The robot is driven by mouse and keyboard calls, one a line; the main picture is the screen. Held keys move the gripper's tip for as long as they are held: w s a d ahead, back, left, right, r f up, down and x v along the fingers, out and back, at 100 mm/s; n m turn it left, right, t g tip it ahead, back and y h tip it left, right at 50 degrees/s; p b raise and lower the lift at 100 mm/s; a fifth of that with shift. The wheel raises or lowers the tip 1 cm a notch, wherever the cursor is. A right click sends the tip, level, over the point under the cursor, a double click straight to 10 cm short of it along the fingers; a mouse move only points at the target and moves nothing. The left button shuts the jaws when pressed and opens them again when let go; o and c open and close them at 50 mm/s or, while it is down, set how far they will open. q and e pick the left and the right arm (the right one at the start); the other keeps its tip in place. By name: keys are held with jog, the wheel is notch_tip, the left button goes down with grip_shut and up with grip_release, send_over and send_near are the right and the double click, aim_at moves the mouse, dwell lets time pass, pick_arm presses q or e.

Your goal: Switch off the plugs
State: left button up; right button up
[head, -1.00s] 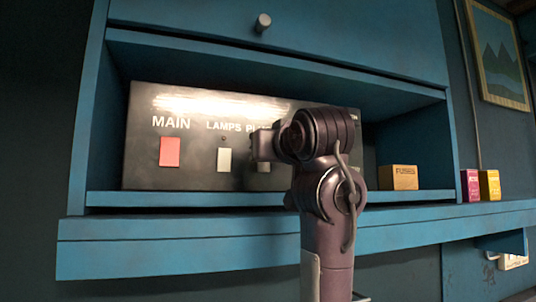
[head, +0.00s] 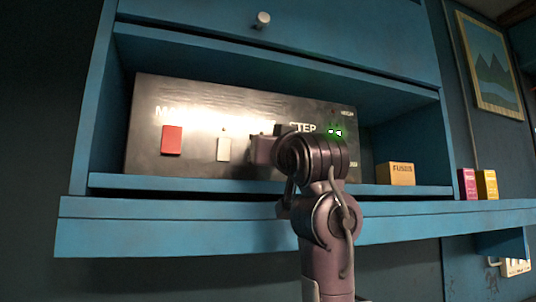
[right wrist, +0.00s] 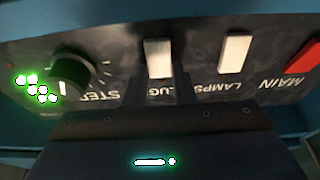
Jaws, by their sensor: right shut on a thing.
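The plugs switch is a pale rocker (right wrist: 158,60) on the black panel (head: 145,100); the right wrist view shows it upside down, and in the head view my arm hides it. My right gripper (head: 264,150) is at the panel, its dark fingertips (right wrist: 160,90) shut on the lower part of this switch in the wrist picture. The pale lamps switch (head: 223,149) and the red main switch (head: 172,140) stand to its left in the head view. My left gripper is not in view.
A dark knob (right wrist: 68,78) with lit green dots beside it is on the panel near the plugs switch. A fuses box (head: 401,173) stands on the blue shelf (head: 120,182). A magenta box (head: 467,184) and a yellow box (head: 487,184) are farther right.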

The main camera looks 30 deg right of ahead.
jog(key=shift+r, duration=0.1)
jog(key=o, duration=0.8)
jog(key=shift+o, duration=0.9)
jog(key=shift+w, duration=0.2)
jog(key=shift+s, duration=0.1)
jog(key=b+v, duration=0.4)
jog(key=v, duration=0.3)
jog(key=shift+s+f, duration=0.25)
jog(key=shift+s, duration=0.05)
jog(key=shift+a, duration=0.1)
